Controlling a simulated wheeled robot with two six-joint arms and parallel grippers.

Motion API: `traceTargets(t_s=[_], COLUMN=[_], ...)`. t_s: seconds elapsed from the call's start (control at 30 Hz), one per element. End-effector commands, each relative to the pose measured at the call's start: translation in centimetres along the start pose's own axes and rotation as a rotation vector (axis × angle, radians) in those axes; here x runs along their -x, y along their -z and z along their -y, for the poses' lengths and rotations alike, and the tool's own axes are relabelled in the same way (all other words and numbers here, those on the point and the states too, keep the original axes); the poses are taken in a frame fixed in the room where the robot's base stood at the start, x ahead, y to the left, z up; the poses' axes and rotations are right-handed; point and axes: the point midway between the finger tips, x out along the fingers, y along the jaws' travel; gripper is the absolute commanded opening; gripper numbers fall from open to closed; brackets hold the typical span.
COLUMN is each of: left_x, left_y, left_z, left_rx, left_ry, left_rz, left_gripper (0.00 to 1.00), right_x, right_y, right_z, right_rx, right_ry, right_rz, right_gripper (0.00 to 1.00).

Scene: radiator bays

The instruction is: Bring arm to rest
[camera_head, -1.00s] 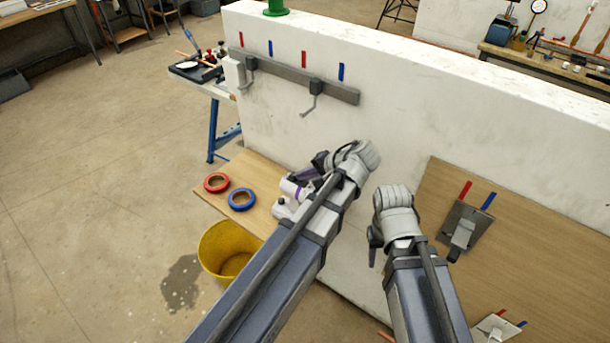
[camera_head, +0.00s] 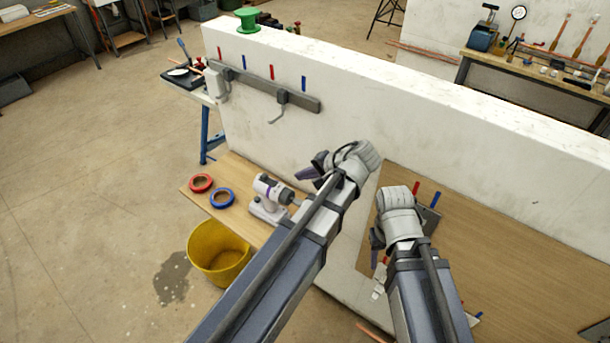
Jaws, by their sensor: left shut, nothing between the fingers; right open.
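My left arm reaches up from the bottom middle of the head view, and its gripper (camera_head: 307,172) sticks out left of the wrist, in front of the white wall. It is shut with nothing in it. My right arm comes up from the bottom, further right. Its gripper (camera_head: 377,252) is mostly hidden by its own wrist and points down and away, in front of the wooden board (camera_head: 500,250). It is open and seems empty. Both grippers are apart from each other.
A white wall (camera_head: 300,55) runs across, with a grey hook rail (camera_head: 260,85). A low wooden shelf (camera_head: 232,170) holds a red tape roll (camera_head: 200,183), a blue tape roll (camera_head: 222,198) and a white-purple tool (camera_head: 268,195). A yellow bucket (camera_head: 219,253) stands on open floor.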

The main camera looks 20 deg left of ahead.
Motion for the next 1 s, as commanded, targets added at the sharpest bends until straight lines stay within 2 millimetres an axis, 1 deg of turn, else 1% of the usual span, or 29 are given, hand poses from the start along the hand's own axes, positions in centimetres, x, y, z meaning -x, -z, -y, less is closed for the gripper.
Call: traceTargets(t_s=[0.47, 0.57, 0.67, 0.73, 0.77, 0.8, 0.9, 1.0], left_x=[0.0, 0.0, 0.2, 0.8, 1.1, 1.6, 3.1, 4.6], left_y=[0.0, -0.5, -2.5, -4.4, -5.2, -6.3, -8.7, -10.4], left_z=[0.1, -0.8, -4.1, -7.5, -8.9, -10.8, -14.7, -17.4], left_rx=[0.0, -0.002, -0.01, -0.02, -0.025, -0.033, -0.052, -0.069], left_ry=[0.0, -0.024, -0.132, -0.249, -0.3, -0.368, -0.52, -0.635], left_rz=[0.0, 0.0, 0.001, 0.003, 0.004, 0.006, 0.013, 0.019], left_gripper=[0.0, 0.0, 0.0, 0.0, 0.0, 0.0, 0.0, 0.0], right_x=[0.1, -0.2, -0.9, -1.5, -1.7, -2.0, -2.6, -3.0], right_y=[0.0, 0.0, 0.1, 0.1, 0.1, 0.1, 0.2, 0.2], right_z=[0.0, 0.0, 0.1, 0.1, 0.2, 0.2, 0.3, 0.3], right_rx=[0.0, 0.0, 0.0, 0.0, 0.0, 0.0, -0.001, -0.001], right_ry=[0.0, 0.0, 0.0, 0.0, 0.0, 0.0, 0.0, 0.0], right_rz=[0.0, 0.0, 0.0, 0.0, 0.0, 0.0, 0.0, 0.0], right_gripper=[0.5, 0.5, 0.5, 0.5, 0.5, 0.5, 0.5, 0.5])
